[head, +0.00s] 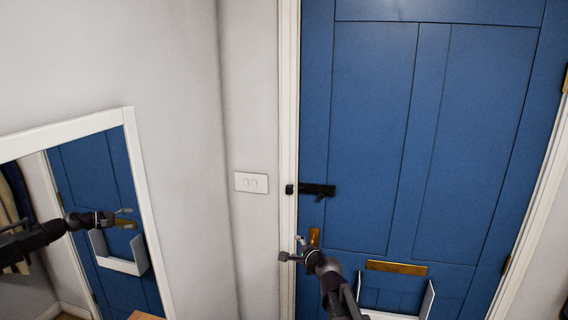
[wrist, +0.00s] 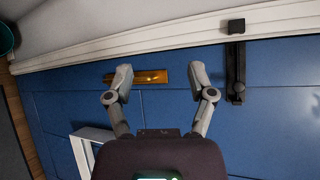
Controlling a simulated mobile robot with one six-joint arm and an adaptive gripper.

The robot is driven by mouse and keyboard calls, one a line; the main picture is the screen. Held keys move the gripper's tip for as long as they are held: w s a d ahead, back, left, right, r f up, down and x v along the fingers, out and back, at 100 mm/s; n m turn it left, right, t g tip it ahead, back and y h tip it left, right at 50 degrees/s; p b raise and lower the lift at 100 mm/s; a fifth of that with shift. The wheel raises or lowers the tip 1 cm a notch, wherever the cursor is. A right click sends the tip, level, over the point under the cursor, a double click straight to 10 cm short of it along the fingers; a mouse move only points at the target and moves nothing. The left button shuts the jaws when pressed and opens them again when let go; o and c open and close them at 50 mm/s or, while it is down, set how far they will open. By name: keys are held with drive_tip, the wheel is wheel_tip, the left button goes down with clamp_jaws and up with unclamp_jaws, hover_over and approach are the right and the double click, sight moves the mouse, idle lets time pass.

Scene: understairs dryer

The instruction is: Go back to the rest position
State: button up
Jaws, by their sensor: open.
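My gripper (head: 291,250) is in front of the blue door (head: 374,140), near the door's left edge and below the black bolt (head: 312,190). In the wrist view my gripper (wrist: 161,82) has its two fingers spread wide with nothing between them. A brass plate (wrist: 150,77) on the door shows behind the gap between the fingertips. In the head view part of this brass plate (head: 314,236) shows just above the gripper. I cannot tell how far the fingertips are from the plate.
A brass letter plate (head: 397,268) sits lower on the door, with a white open-topped holder (head: 430,300) below it, partly behind my arm. A white light switch (head: 251,183) is on the wall to the left. A white-framed mirror (head: 130,150) reflects the door and my arm.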

drive_tip(key=s+d+f+n+g+h+b, duration=0.1)
drive_tip(key=s+d+f+n+g+b, duration=0.15)
drive_tip(key=s+f+n+g, duration=0.65)
drive_tip(key=s+d+f+n+g+h+b, duration=0.1)
drive_tip(key=s+d+f+n+g+h, duration=0.1)
drive_tip(key=s, duration=0.6)
drive_tip(key=s+d+f+n+g+h, duration=0.2)
drive_tip(key=s+d+f+n+h, duration=0.1)
drive_tip(key=s+d+f+n, duration=0.2)
drive_tip(key=s+d+f, duration=0.2)
drive_tip(key=s+d, duration=0.1)
drive_tip(key=shift+d+f+g+b, duration=0.15)
drive_tip(key=shift+g+b, duration=0.15)
drive_tip(key=shift+b, duration=0.05)
idle(0.5)
